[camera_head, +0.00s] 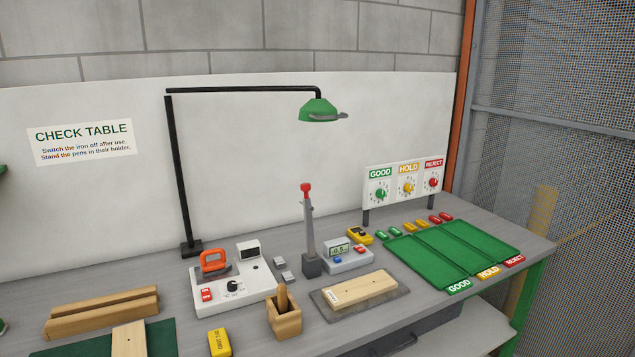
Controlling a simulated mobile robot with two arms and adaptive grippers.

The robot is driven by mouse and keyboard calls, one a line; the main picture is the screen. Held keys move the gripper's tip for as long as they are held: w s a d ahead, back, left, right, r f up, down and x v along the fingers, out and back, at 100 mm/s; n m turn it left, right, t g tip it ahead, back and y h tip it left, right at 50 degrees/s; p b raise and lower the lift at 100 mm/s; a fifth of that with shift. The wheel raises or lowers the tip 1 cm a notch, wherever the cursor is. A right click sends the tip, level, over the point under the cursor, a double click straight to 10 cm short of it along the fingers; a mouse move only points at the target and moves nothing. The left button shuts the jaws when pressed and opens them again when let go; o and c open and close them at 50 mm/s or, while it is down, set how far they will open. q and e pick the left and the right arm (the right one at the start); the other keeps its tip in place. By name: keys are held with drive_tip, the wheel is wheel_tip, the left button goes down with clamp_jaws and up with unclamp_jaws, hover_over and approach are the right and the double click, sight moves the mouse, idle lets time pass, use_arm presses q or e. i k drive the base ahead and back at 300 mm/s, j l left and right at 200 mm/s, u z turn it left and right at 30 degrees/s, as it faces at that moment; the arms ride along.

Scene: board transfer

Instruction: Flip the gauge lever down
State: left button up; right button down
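The gauge (347,254) is a grey box with a small display reading about 0.5 and blue and red buttons. Just left of it a grey lever (309,228) with a red knob stands upright on a dark grey base. A light wooden board (362,288) with a small white label lies on a dark grey plate (396,306) in front of the gauge. Neither of my grippers is in view.
A wooden pen holder (284,322) and a white iron station (233,290) stand left of the plate. A green tray (452,247) with GOOD, HOLD and REJECT lanes lies at right. A black-armed lamp (318,110) hangs above. Wooden bars (101,315) lie at left.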

sight(306, 188)
drive_tip(key=i+l, duration=0.25)
drive_tip(key=i+l+u, duration=0.15)
drive_tip(key=l, duration=0.2)
drive_tip(key=i+l, duration=0.25)
drive_tip(key=i+l+u, duration=0.15)
drive_tip(key=l, duration=0.3)
drive_tip(key=i+l, duration=0.3)
drive_tip(key=i+l+u, duration=0.15)
drive_tip(key=l, duration=0.25)
